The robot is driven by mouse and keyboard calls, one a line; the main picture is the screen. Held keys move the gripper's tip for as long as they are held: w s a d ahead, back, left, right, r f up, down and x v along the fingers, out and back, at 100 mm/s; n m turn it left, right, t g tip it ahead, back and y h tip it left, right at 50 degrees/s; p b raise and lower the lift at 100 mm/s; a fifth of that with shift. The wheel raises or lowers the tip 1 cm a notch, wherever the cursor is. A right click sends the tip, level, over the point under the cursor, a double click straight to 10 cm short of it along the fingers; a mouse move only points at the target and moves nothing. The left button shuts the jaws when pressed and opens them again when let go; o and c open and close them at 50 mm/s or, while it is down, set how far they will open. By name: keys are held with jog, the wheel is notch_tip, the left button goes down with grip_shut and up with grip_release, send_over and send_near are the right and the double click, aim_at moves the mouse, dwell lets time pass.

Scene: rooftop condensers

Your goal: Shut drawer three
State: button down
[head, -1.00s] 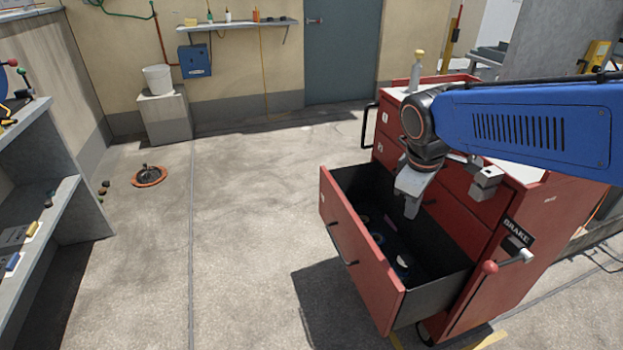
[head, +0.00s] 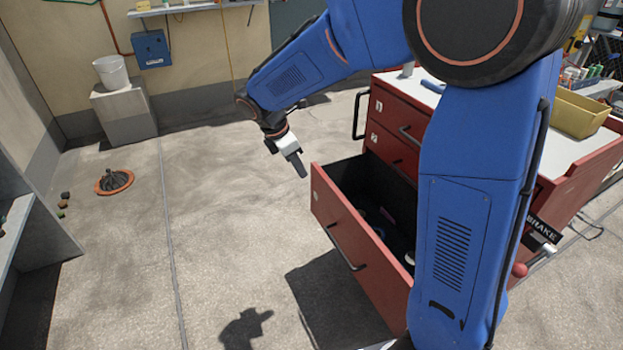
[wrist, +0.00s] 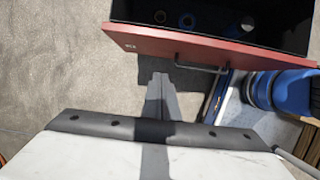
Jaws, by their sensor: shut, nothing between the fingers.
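The red cabinet (head: 395,103) stands at the right in the head view, partly hidden behind my arm. Its low drawer (head: 335,215) is pulled out, with a black handle (head: 346,248) on its red front and a few round things inside. In the wrist view the drawer front (wrist: 215,50) lies across the top, with its handle (wrist: 200,66) facing me. My gripper (head: 301,170) is shut and empty, above and just left of the drawer front's far corner. In the wrist view its fingers (wrist: 160,90) point toward the drawer front, apart from the handle.
Open concrete floor lies left of the drawer. An orange-rimmed drain (head: 114,182), a white bucket (head: 110,72) on a grey block (head: 124,112) and a grey shelf (head: 35,210) stand farther left. A yellow bin (head: 580,113) sits on the cabinet top. A brake lever (head: 535,262) juts out low right.

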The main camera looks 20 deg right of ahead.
aim_at(323, 185)
jog(key=shift+w+d+f, duration=0.25)
jog(key=shift+d+f, duration=1)
jog(key=shift+f, duration=0.3)
jog(key=shift+w+d+f, duration=0.2)
jog(key=shift+d+f, duration=1.05)
jog(key=shift+f, duration=0.25)
jog(key=shift+w+d+f, duration=0.25)
jog(key=shift+d+f, duration=1)
jog(key=shift+f, duration=0.3)
jog(key=w+d, duration=0.2)
jog(key=d, duration=0.7)
jog(key=w+d, duration=0.1)
jog(key=d, duration=0.8)
jog(key=shift+w+d, duration=0.4)
jog(key=shift+a, duration=0.1)
